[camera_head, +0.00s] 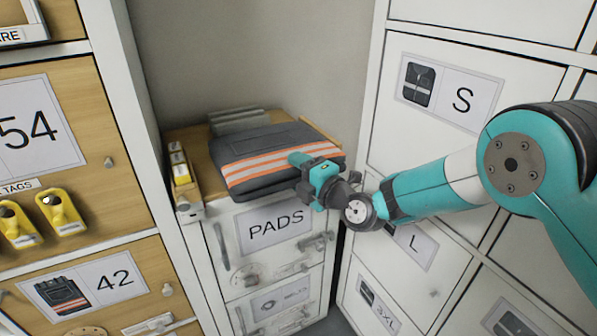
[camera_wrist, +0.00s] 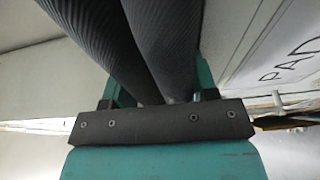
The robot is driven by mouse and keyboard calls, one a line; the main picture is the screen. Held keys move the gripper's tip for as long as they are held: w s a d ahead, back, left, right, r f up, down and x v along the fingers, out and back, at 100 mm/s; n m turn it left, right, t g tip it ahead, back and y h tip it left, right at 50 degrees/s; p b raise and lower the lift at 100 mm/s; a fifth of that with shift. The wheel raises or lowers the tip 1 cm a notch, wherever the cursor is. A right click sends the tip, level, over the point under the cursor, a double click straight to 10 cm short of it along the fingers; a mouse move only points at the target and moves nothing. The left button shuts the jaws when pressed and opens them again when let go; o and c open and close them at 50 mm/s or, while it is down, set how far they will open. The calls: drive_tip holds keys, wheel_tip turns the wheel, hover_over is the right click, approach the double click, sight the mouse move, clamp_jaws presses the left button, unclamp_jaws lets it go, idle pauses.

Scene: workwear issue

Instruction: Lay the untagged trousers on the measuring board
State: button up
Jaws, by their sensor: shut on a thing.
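Folded dark grey trousers (camera_head: 265,142) with orange and pale stripes are over the wooden top of the PADS cabinet. No tag shows on the visible side. My gripper (camera_head: 302,163) is shut on their front right edge. In the wrist view, dark ribbed folds of the trousers (camera_wrist: 155,45) run between the fingers of my gripper (camera_wrist: 155,92). A wooden surface (camera_head: 200,150), perhaps the measuring board, shows around the trousers, with a grey ridged block (camera_head: 238,120) behind. I cannot tell whether the trousers rest fully on it or hang slightly above.
A narrow box with yellow items (camera_head: 181,172) stands left of the trousers. The PADS cabinet (camera_head: 275,232) is below. White lockers (camera_head: 455,140) rise close on the right, behind my arm. Wooden lockers with yellow tags (camera_head: 62,208) are on the left. A grey wall closes the back.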

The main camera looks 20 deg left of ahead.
drive_tip(key=o, duration=1.4)
drive_tip(key=shift+f, duration=0.1)
drive_tip(key=shift+d+p, duration=0.15)
drive_tip(key=shift+p, duration=0.15)
drive_tip(key=s+d+r+m+g+h+b, duration=0.1)
drive_tip(key=s+d+m+h, duration=0.3)
drive_tip(key=s+d+m, duration=0.4)
drive_tip(key=s+d+r+m+g+h+b, duration=0.1)
drive_tip(key=s+d+r+m+g+h, duration=0.3)
drive_tip(key=d, duration=1.2)
drive_tip(key=s+d+r+m+g+h+b, duration=0.1)
drive_tip(key=s+d+r+m+g+h, duration=0.1)
drive_tip(key=s+d+m, duration=1)
drive_tip(key=shift+s+d+r+g+h, duration=0.15)
drive_tip(key=shift+s+h, duration=0.2)
drive_tip(key=shift+s, duration=0.5)
drive_tip(key=shift+s+d+r+g+h, duration=0.15)
drive_tip(key=shift+s+h, duration=0.25)
drive_tip(key=shift+s, duration=0.4)
drive_tip(key=shift+s+d+r+h, duration=0.15)
drive_tip(key=shift+s+h, duration=0.2)
drive_tip(key=shift+s, duration=0.5)
